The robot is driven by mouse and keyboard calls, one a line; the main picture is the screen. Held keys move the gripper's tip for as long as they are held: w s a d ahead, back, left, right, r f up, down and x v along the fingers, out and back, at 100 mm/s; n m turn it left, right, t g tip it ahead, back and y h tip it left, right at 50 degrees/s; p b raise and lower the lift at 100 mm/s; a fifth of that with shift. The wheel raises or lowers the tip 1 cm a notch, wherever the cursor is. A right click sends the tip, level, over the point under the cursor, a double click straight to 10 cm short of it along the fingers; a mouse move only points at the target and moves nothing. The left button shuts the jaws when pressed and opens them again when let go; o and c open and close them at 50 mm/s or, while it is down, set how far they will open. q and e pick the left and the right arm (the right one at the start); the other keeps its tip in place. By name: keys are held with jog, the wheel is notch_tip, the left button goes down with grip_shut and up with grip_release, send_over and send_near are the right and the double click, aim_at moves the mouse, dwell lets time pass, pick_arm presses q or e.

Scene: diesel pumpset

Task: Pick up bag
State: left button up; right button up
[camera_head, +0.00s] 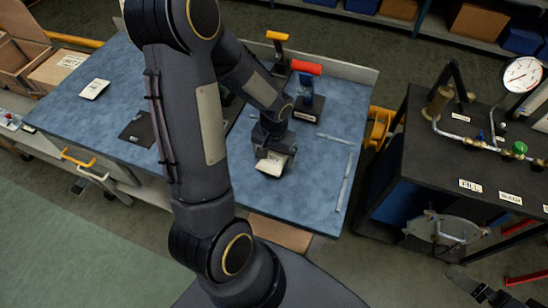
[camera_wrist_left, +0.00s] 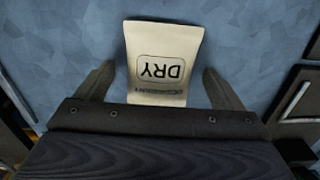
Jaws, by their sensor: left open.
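The bag (camera_wrist_left: 163,58) is a cream packet marked "DRY" in the left wrist view, lying on the blue worktop. It shows upside down between the two fingers of my left gripper (camera_wrist_left: 165,85), which is open with a finger on each side of it and a gap at each side. In the head view the bag (camera_head: 271,165) lies partly under my left gripper (camera_head: 275,155). The gripper body hides the bag's near end in the wrist view.
The blue worktop (camera_head: 318,185) has free room at its right front. A red-handled tool (camera_head: 306,68) and a yellow-topped one (camera_head: 277,37) stand behind the gripper. A white card (camera_head: 94,88) lies at left. A dark bench with a gauge (camera_head: 522,75) stands at right.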

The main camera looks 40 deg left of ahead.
pick_arm(q)
jog(key=shift+c, duration=0.3)
jog(key=c, duration=1.1)
jog(key=shift+o, duration=0.2)
jog(key=shift+r, duration=0.15)
